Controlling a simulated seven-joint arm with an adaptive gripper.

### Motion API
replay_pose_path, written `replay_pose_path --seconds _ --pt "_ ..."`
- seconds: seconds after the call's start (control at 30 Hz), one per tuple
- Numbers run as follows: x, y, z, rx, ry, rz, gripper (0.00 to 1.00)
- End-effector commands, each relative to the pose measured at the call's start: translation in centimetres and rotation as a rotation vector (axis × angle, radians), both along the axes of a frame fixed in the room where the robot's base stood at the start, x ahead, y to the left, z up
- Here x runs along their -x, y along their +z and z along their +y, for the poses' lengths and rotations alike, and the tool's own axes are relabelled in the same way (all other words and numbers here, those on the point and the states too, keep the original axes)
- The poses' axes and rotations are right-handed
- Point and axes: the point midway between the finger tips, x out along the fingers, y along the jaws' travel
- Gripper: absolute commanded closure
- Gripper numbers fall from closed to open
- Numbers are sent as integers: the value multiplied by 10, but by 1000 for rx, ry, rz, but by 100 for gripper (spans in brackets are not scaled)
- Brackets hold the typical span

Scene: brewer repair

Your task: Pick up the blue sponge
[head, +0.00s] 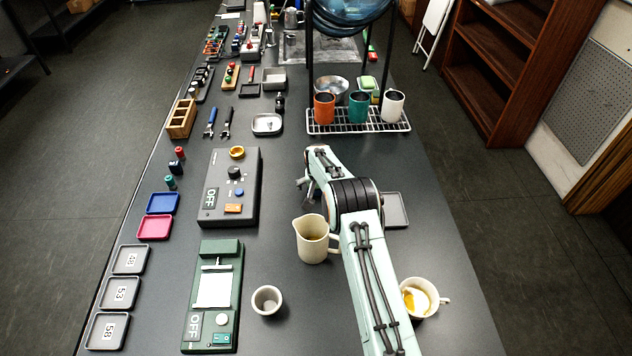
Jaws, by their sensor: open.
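I cannot make out a blue sponge for certain. A flat blue square in a dark-rimmed tray (163,203) lies at the left edge of the table, just above a matching pink one. A small block with a green top (368,84) stands behind the mugs on the rack, partly hidden by them. My gripper (303,184) is open and small in the head view, between the dark grey OFF box and my arm. Nothing shows between its fingers. My arm hides part of the table below it.
A cream pitcher (311,240) stands close below my gripper. The grey OFF box (230,188) is to its left. A wire rack (358,128) with orange, teal and white mugs stands behind. A cup (420,298) is right of my arm, a small bowl (266,300) left.

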Motion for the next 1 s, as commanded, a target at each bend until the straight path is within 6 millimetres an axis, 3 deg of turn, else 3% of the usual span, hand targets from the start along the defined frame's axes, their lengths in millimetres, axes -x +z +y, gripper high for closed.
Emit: replay_pose_path --seconds 0.17,0.2,0.33,0.4,0.8,1.0 --pt "0 0 0 0 0 0 15" --pt "0 0 0 0 0 0 27" --pt "0 0 0 0 0 0 50" --pt "0 0 0 0 0 0 57" --pt "0 1 0 0 0 1 58" --pt "-1 19 0 0 0 -2 58"
